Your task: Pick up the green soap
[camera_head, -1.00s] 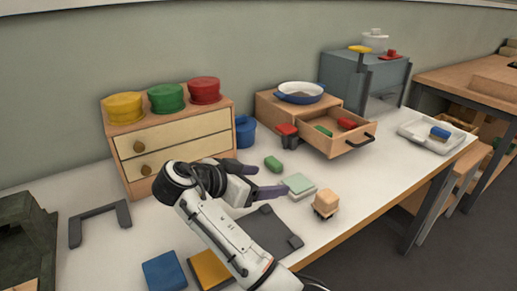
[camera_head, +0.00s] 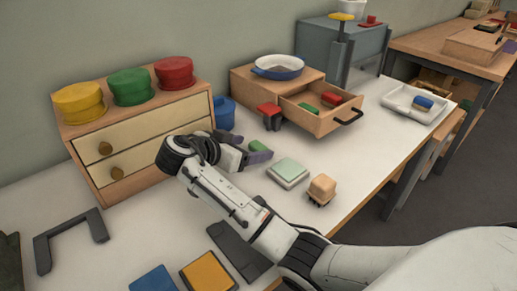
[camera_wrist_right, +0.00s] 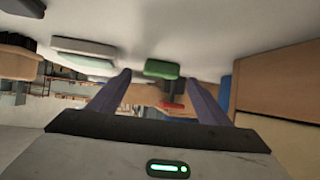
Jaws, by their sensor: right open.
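The green soap (camera_head: 258,145) is a small green block lying on the white table in front of the drawer unit. It also shows in the right wrist view (camera_wrist_right: 161,69), between the fingertips and a little beyond them. My right gripper (camera_head: 246,148) is open and empty, with its two purple-grey fingers (camera_wrist_right: 158,84) apart on either side of the soap's line. In the head view the gripper partly hides the soap. My left gripper is not in view.
A pale green block on a white base (camera_head: 288,173) and a wooden block (camera_head: 321,189) lie to the right. A red-topped object (camera_head: 270,115) and an open drawer (camera_head: 318,121) stand behind. A blue pot (camera_head: 224,112) and a two-drawer cabinet (camera_head: 140,143) stand left.

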